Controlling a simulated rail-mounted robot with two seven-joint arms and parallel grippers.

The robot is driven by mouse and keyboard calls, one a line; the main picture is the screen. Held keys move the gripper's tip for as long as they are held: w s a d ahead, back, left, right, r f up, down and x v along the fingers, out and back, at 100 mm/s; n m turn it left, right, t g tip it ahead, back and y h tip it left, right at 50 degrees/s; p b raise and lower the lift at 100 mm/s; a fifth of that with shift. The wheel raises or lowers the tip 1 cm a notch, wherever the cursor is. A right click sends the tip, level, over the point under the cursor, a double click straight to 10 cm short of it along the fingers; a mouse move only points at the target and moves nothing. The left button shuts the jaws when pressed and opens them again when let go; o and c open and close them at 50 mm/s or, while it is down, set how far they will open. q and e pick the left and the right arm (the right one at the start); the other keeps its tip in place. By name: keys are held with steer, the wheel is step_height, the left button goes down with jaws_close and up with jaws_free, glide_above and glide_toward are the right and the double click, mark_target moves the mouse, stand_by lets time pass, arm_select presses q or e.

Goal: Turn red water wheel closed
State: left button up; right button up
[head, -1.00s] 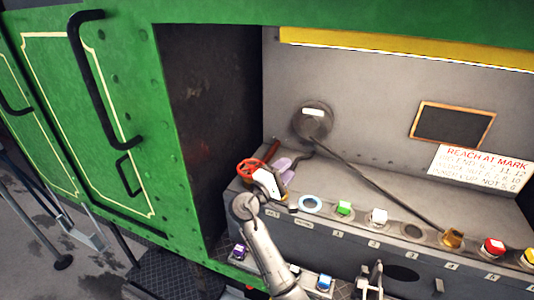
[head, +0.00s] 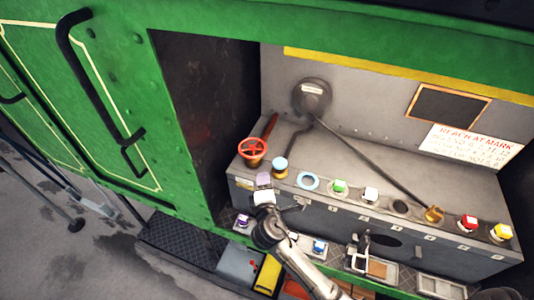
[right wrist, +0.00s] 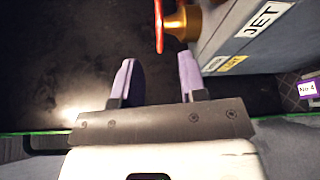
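The red water wheel (head: 253,150) is a spoked handwheel at the left end of the grey ledge in the head view. In the right wrist view the wheel (right wrist: 159,25) shows edge-on at the top, beyond the fingertips, with its brass stem (right wrist: 184,22) to the right. My right gripper (head: 263,180) is below and slightly right of the wheel in the head view, apart from it. Its purple fingers (right wrist: 157,78) are spread open with nothing between them. My left gripper is not in view.
A brass fitting with a pale blue top (head: 280,166) stands just right of the wheel. A blue-white ring (head: 308,181) and several coloured caps line the ledge. A long lever (head: 375,165) slants across it. The green wall (head: 180,195) stands close on the left.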

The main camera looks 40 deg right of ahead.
mark_target(253, 148)
steer(key=p+x, duration=0.1)
steer(key=x, duration=1)
steer(key=shift+d, duration=0.15)
steer(key=shift+p+x, duration=0.3)
steer(key=shift+x, duration=0.45)
jaws_close()
